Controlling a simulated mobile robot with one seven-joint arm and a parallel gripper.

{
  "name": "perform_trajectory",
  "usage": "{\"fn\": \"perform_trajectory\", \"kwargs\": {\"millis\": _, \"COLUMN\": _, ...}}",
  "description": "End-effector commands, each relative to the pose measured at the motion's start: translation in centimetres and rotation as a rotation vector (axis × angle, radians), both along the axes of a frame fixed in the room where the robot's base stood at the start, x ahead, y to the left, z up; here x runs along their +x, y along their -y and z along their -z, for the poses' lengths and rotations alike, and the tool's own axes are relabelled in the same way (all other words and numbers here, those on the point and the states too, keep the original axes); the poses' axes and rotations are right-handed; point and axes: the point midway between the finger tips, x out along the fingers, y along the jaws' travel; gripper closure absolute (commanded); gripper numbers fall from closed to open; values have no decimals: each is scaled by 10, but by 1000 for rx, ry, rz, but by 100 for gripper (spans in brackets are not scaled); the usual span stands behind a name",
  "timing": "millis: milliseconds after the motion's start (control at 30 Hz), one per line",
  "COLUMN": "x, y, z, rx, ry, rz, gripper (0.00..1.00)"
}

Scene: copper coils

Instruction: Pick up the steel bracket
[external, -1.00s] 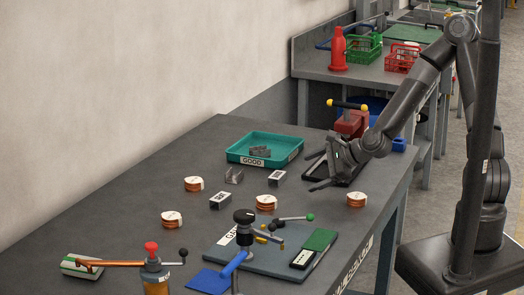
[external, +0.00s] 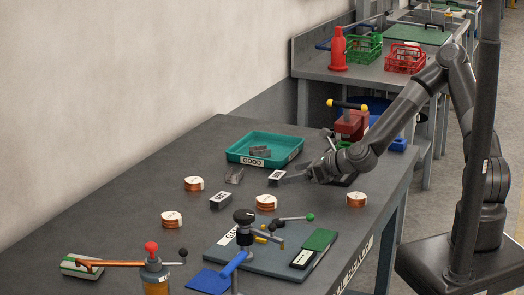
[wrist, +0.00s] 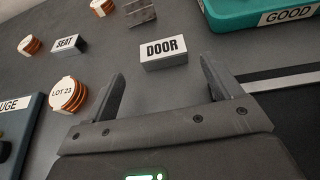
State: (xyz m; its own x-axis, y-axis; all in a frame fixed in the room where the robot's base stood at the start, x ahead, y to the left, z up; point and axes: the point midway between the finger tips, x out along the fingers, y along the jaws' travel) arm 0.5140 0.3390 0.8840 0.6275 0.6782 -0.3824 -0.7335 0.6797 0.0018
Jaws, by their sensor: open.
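A grey metal piece with upright sides, looking like the steel bracket (external: 234,176), lies on the bench in front of the teal tray. It also shows at the top edge of the wrist view (wrist: 140,12), partly cut off. My gripper (wrist: 162,75) is open and empty, low over the bench to the right of that piece. A grey block labelled DOOR (wrist: 164,52) stands ahead of the fingertips, centred between them; it also shows in the external view (external: 276,179). More grey metal (external: 260,152) lies in the teal tray, its shape unclear.
The teal tray labelled GOOD (external: 252,162) is behind. A SEAT block (external: 220,202) and several copper coils (external: 267,203) stand around. A red-topped clamp (external: 350,124) is behind my gripper. A gauge plate (external: 255,255) with levers fills the front.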

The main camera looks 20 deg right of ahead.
Motion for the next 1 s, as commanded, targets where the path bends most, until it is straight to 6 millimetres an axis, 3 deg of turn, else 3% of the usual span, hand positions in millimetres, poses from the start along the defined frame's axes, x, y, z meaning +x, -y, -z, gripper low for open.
{"fn": "perform_trajectory", "kwargs": {"millis": 400, "x": 32, "y": -29, "z": 17, "rx": -1, "ry": 1, "rz": -1, "gripper": 16}}
{"fn": "perform_trajectory", "kwargs": {"millis": 767, "x": 38, "y": -35, "z": 21, "rx": -1, "ry": 0, "rz": 0, "gripper": 16}}
{"fn": "perform_trajectory", "kwargs": {"millis": 1000, "x": 38, "y": -35, "z": 21, "rx": -2, "ry": 1, "rz": -1, "gripper": 36}}
